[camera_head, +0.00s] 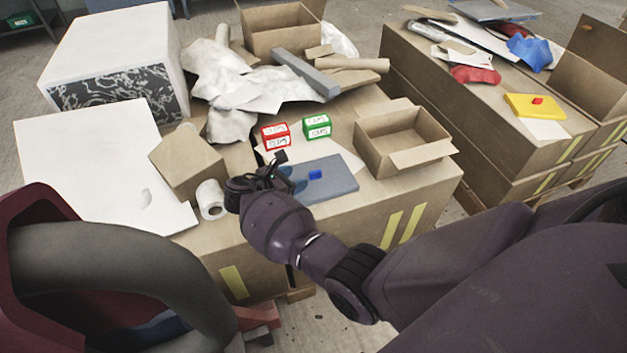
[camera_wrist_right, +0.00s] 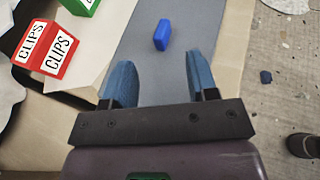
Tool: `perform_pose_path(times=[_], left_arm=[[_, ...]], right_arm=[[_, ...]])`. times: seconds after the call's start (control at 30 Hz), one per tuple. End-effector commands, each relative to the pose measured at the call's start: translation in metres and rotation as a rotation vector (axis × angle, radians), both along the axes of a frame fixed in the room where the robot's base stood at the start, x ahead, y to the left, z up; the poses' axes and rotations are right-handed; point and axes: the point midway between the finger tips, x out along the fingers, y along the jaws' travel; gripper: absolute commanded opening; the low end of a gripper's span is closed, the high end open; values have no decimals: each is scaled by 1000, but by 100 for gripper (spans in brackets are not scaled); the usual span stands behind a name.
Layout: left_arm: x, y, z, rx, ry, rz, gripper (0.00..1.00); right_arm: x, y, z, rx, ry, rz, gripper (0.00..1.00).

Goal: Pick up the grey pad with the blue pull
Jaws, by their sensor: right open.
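The grey pad (camera_head: 338,184) lies flat on a cardboard-topped surface, near its front edge, in the head view. Its small blue pull (camera_head: 315,175) stands up near the middle. My right gripper (camera_head: 283,172) is at the left end of the pad and partly covers it. In the right wrist view the pad (camera_wrist_right: 187,22) runs ahead of the fingers, and the blue pull (camera_wrist_right: 162,35) is beyond the fingertips, roughly centred between them. The blue fingers of the right gripper (camera_wrist_right: 161,75) are apart with nothing between them. My left gripper is not seen.
A red CLIPS box (camera_head: 275,136) and a green one (camera_head: 317,126) stand behind the pad. An open cardboard box (camera_head: 400,140) is to its right. A white roll (camera_head: 211,199) and a brown box (camera_head: 187,163) are to the left. A yellow pad with a red pull (camera_head: 537,106) lies far right.

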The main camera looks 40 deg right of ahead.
Motion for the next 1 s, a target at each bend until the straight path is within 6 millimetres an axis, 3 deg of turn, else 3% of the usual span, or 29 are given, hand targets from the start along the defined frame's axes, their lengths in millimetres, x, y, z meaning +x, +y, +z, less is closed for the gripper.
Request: perform_pose_path(times=[0.2,0.4,0.7,1.0], left_arm=[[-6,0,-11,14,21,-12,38],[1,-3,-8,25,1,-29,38],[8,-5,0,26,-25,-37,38],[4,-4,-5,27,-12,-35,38]], right_arm=[[2,-30,-18,-2,6,-3,53],[6,-57,-29,-1,7,-1,53],[8,-62,-26,0,0,-1,53],[8,-62,-26,0,1,-1,9]])
